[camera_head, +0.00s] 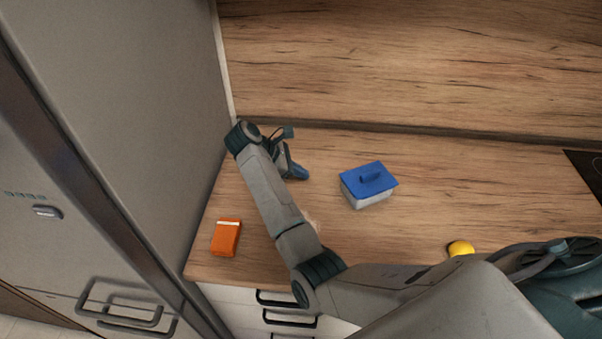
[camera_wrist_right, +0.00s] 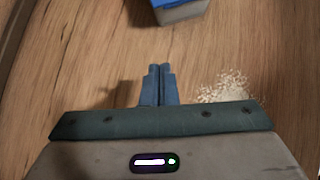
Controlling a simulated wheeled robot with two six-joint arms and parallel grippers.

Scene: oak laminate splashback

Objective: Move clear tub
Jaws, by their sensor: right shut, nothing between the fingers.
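The clear tub (camera_head: 368,200) with a blue lid and a raised handle stands upright on the wooden counter, right of my right gripper in the head view. Part of the tub (camera_wrist_right: 182,11) and its blue lid also show at the top edge of the right wrist view. My right gripper (camera_head: 297,172) is over the counter to the left of the tub, apart from it. In the right wrist view its fingertips (camera_wrist_right: 160,70) are together with nothing between them. My left gripper is not in view.
An orange box (camera_head: 226,238) lies near the counter's front left edge. A yellow object (camera_head: 460,248) is at the front right, partly hidden by my arm. Pale crumbs (camera_wrist_right: 225,87) are scattered beside my right gripper. A tall grey fridge (camera_head: 130,100) bounds the left side.

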